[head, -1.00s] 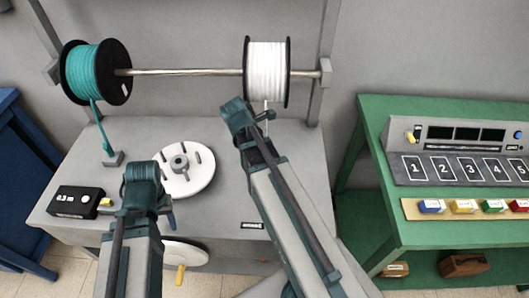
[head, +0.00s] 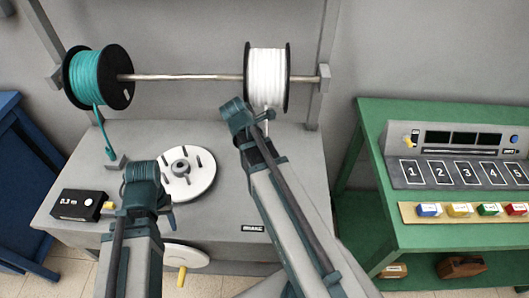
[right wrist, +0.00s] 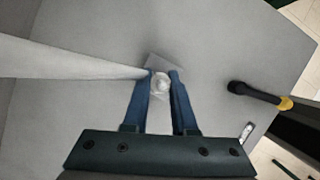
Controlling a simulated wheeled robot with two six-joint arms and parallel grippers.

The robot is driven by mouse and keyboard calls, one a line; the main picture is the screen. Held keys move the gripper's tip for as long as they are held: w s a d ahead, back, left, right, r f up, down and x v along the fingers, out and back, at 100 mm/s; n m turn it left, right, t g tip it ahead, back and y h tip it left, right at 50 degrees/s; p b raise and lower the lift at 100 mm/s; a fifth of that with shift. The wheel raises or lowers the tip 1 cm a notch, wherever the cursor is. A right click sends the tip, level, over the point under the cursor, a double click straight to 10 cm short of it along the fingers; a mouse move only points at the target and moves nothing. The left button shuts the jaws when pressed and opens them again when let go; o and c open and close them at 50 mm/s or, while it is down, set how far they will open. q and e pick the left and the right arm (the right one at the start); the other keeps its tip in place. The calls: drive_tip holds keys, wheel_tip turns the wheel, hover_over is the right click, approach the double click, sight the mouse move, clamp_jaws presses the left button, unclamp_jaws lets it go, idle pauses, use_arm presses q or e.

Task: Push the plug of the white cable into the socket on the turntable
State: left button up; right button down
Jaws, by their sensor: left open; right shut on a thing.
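The turntable (head: 205,184) is a white disc with dark slots and a grey hub, on the grey bench. I cannot make out its socket. The white cable (right wrist: 75,62) comes in from the left in the right wrist view. My right gripper (right wrist: 162,78) is shut on the white plug (right wrist: 160,87) at the cable's end, above a small grey block (right wrist: 165,64). In the head view my right arm mostly hides that gripper, below the white spool (head: 267,75) and right of the turntable. My left gripper (head: 171,220) is open near the bench's front, partly hidden by its arm.
A teal spool (head: 86,78) shares the rod, its cable running down to a block (head: 116,162). A black 0.3 m box (head: 78,205) stands at the left. A white wheel with a yellow handle (head: 182,276) is at the front. A green table (head: 375,125) stands at the right.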

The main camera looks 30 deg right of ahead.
wheel_tip(320, 180, up, 4)
drive_tip(key=p, duration=0.3)
drive_tip(key=shift+f+p, duration=0.2)
drive_tip(key=shift+p, duration=0.1)
use_arm(q)
wheel_tip(320, 180, up, 4)
drive_tip(key=shift+f, duration=0.25)
use_arm(e)
drive_tip(key=shift+f, duration=0.1)
use_arm(q)
drive_tip(key=shift+s, duration=0.1)
use_arm(e)
drive_tip(key=shift+s, duration=0.15)
